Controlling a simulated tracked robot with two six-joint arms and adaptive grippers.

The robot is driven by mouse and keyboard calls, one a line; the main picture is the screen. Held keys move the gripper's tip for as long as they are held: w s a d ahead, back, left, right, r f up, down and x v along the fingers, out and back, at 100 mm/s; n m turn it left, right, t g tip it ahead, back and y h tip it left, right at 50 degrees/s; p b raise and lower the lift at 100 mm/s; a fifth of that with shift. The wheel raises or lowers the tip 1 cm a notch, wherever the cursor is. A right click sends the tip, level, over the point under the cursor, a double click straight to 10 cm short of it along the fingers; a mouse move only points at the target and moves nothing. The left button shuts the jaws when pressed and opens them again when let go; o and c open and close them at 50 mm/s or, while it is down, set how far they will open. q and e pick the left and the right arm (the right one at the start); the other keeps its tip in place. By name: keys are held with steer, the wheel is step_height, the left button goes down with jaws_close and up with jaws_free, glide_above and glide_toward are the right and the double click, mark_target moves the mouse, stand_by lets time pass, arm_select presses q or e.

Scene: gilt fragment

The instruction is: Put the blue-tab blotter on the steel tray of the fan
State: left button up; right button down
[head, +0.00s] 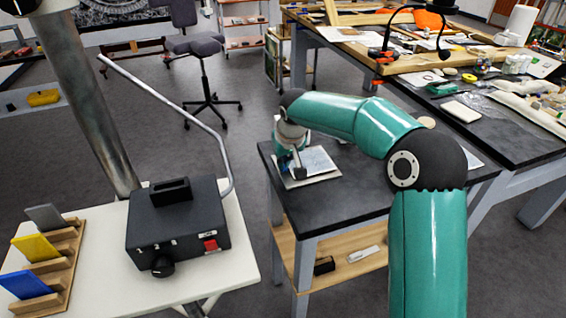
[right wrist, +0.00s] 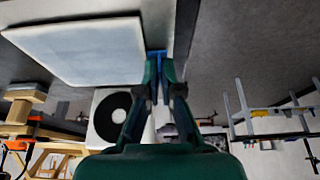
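The blotter, a pale square sheet, shows at the upper left of the right wrist view (right wrist: 80,48). A blue tab (right wrist: 156,56) at its edge sits between my right fingertips. My right gripper (right wrist: 159,72) looks shut on that tab. In the head view my right gripper (head: 297,172) is low over the dark table, at the left edge of a pale, bluish-grey square (head: 320,161). I cannot tell how much of this square is blotter and how much is tray. A white square with a black disc, perhaps the fan (right wrist: 112,118), shows in the wrist view. My left gripper is not in view.
The dark table (head: 350,205) has a wooden lower shelf (head: 345,272). A white table (head: 225,272) at left holds a black box with a red switch (head: 178,222) and a wooden rack (head: 65,262) with grey, yellow and blue pieces. A cluttered workbench (head: 500,125) stands behind right.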

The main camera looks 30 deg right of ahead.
steer(key=shift+f, duration=0.2)
steer(key=c, duration=1.3)
jaws_free()
steer(key=shift+r, duration=0.1)
steer(key=v, duration=1.2)
steer(key=shift+s, duration=0.1)
steer(key=shift+a+p, duration=0.1)
steer(key=shift+p, duration=0.2)
